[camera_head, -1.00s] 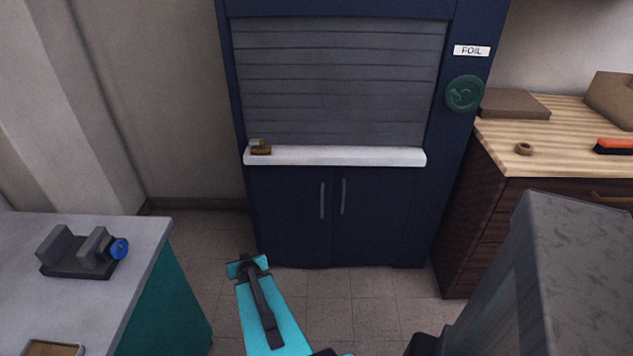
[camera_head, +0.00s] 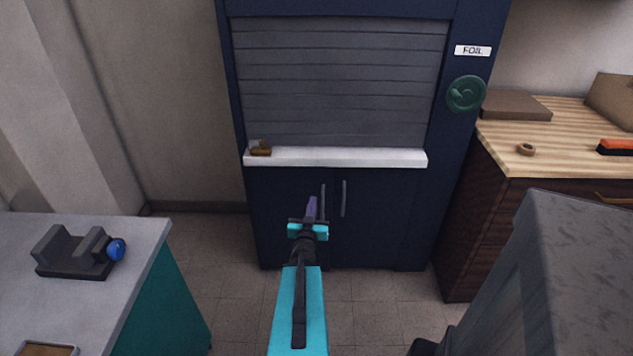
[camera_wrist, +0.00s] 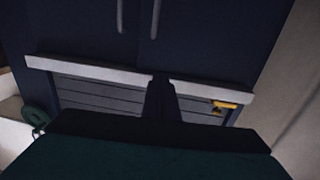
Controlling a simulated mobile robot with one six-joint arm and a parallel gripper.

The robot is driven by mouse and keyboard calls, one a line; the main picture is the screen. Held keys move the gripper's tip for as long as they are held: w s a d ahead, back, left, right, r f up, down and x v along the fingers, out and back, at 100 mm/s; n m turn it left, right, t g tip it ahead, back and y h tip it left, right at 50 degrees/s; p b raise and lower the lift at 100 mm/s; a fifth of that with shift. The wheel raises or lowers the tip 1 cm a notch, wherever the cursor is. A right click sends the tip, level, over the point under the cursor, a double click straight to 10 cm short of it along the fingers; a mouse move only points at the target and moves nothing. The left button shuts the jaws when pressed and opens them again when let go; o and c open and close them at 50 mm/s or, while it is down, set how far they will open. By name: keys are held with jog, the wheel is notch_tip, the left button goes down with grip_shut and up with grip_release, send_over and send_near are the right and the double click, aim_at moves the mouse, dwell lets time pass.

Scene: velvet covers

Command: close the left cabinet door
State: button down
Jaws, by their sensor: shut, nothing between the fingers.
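The dark blue cabinet has two lower doors below a white ledge. The left cabinet door (camera_head: 280,200) looks flush or almost flush with the right door (camera_head: 385,215); a small gap cannot be ruled out. Its upright handle (camera_head: 323,202) is beside the middle seam. My gripper (camera_head: 311,205) is shut and empty, in front of the left door just left of its handle; I cannot tell whether it touches. In the wrist view, which is upside down, the left door (camera_wrist: 215,40) is at upper right and my gripper fingers (camera_wrist: 161,88) overlap the ledge.
The white ledge (camera_head: 340,157) sticks out above the doors and carries a small brown item (camera_head: 260,148). A grey-topped bench (camera_head: 110,295) stands at left and a wooden-topped counter (camera_head: 560,160) at right. Tiled floor (camera_head: 240,300) lies open before the cabinet.

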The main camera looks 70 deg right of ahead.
jog(key=shift+w+d+f+b, duration=0.1)
jog(key=shift+d+b, duration=0.05)
jog(key=shift+b, duration=0.25)
jog(key=b, duration=1)
send_near(318, 174)
jog(key=shift+v, duration=1.2)
jog(key=d+b, duration=0.1)
jog(key=b, duration=0.2)
jog(key=shift+w+d+f, duration=0.1)
jog(key=shift+f, duration=0.05)
jog(key=b, duration=0.2)
jog(key=d+b, duration=0.1)
jog(key=shift+w+b, duration=0.25)
jog(key=shift+b, duration=0.1)
jog(key=shift+b+x, duration=0.35)
jog(key=shift+x, duration=2.9)
